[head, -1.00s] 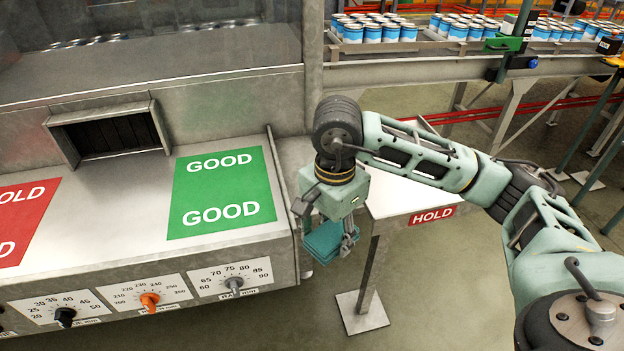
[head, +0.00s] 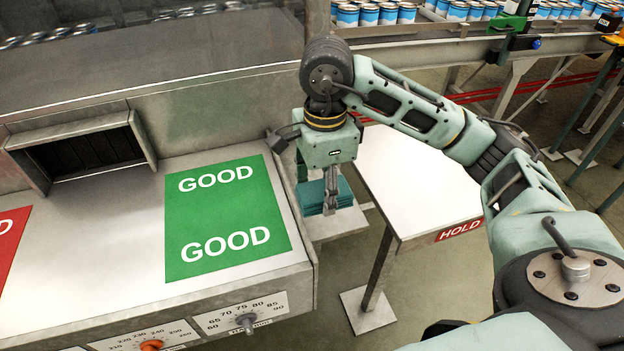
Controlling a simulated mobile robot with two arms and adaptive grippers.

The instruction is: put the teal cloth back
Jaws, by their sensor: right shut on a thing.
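The teal cloth (head: 312,198) is a folded, layered pad. It shows below my right gripper (head: 328,200), which is shut on it and points down. The gripper holds the cloth over the gap between the machine's right edge and the white table marked HOLD. Just below and behind the cloth is a small light-coloured surface (head: 340,222); I cannot tell whether the cloth touches it. The fingers hide part of the cloth. My left gripper is out of view.
The steel bench carries a green GOOD mat (head: 225,215) and a red mat (head: 12,238) at left. The white HOLD table (head: 420,185) is bare where visible. A conveyor (head: 420,32) with several blue-and-white cans runs behind. Knobs line the bench front.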

